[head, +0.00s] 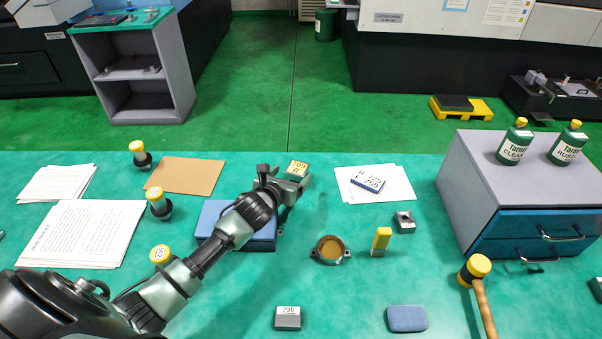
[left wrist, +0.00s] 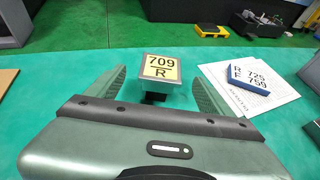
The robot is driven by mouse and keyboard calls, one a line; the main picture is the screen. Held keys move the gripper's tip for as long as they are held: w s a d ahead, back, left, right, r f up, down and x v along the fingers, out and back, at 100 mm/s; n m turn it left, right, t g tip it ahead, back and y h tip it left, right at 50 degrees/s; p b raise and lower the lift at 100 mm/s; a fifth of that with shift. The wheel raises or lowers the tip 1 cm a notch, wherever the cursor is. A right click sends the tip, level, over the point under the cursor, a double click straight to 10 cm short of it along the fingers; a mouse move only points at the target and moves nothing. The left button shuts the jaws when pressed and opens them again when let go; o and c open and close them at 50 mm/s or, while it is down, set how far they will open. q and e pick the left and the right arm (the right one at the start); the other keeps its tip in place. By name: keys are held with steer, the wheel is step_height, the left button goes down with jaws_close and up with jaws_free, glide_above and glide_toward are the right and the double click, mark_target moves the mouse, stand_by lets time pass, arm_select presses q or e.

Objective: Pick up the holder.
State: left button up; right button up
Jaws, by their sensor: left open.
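A small grey-green holder with a yellow top plate marked "709 R" (head: 297,169) stands on the green table near the middle. In the left wrist view the holder (left wrist: 160,68) is centred, with a dark foot below its square head. My left gripper (head: 277,185) is open, its arm reaching in from the lower left. In the left wrist view its two fingers lie left and right of the holder, with a gap on each side; I see no contact. The holder's lower part is partly hidden in the head view. My right gripper is not in view.
A blue box (head: 262,240) lies under my left arm. Yellow-capped pieces (head: 158,203) stand at the left. A blue-edged plate (head: 368,184) lies on white paper to the right. A round brass-coloured part (head: 330,249), a mallet (head: 476,268) and a drawer cabinet (head: 470,190) are further right.

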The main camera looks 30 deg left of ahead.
mark_target(297, 168)
arm_select(q)
steer(key=shift+x, duration=3.1)
steer(key=shift+d+r, duration=0.1)
steer(key=shift+c, duration=0.3)
steer(key=c, duration=1.5)
jaws_close()
steer(key=shift+r, duration=0.15)
